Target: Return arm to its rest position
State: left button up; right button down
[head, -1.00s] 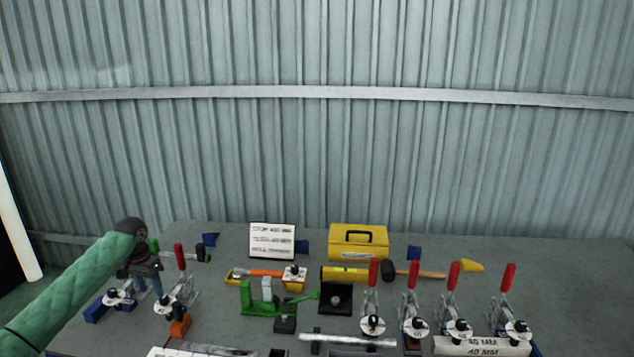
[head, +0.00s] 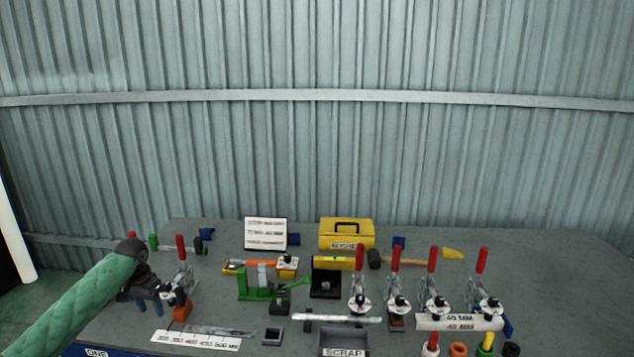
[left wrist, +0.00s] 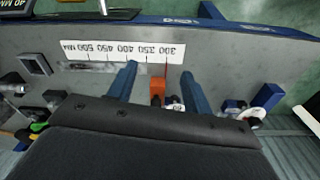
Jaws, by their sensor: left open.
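My left arm, in a green quilted sleeve, comes in from the left in the head view. Its gripper (head: 150,300) hangs over the left end of the grey workbench (head: 215,285), just left of a red-handled toggle clamp (head: 181,265). In the left wrist view the two blue fingers of my left gripper (left wrist: 160,85) are spread apart. An orange block (left wrist: 158,88) shows between them, below; it also shows in the head view (head: 182,311). Nothing is held between the fingers. My right gripper is in neither view.
A white ruler strip (head: 195,340) lies at the bench front. A scrap bin (head: 343,342), a green fixture (head: 262,286) and several red-handled clamps (head: 393,275) stand to the right. A yellow toolbox (head: 346,234) and a sign (head: 265,234) are at the back.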

pick_arm(q)
jog(key=s+d+f+m+t, duration=0.1)
jog(key=s+d+f, duration=0.7)
jog(key=s+d, duration=0.35)
jog(key=s+d+f+m, duration=0.1)
jog(key=s+d+f, duration=0.85)
jog(key=d, duration=0.25)
jog(key=s+d+t+h, duration=0.1)
jog(key=s+d, duration=0.2)
jog(key=s, duration=0.5)
jog(key=s+d, duration=0.3)
jog(key=s, duration=0.4)
jog(key=s+a+r+n+t+y, duration=0.1)
jog(key=s+r+n, duration=0.3)
jog(key=s, duration=1)
notch_tip(320, 180, down, 27)
jog(key=w+d+m+g+b, duration=0.1)
jog(key=w+b, duration=0.1)
jog(key=s+f, duration=0.4)
jog(key=f, duration=0.7)
jog(key=s+f+b, duration=0.1)
jog(key=s+f, duration=0.3)
jog(key=f, duration=0.8)
jog(key=shift+d+g, duration=0.2)
jog(key=shift+g, duration=0.2)
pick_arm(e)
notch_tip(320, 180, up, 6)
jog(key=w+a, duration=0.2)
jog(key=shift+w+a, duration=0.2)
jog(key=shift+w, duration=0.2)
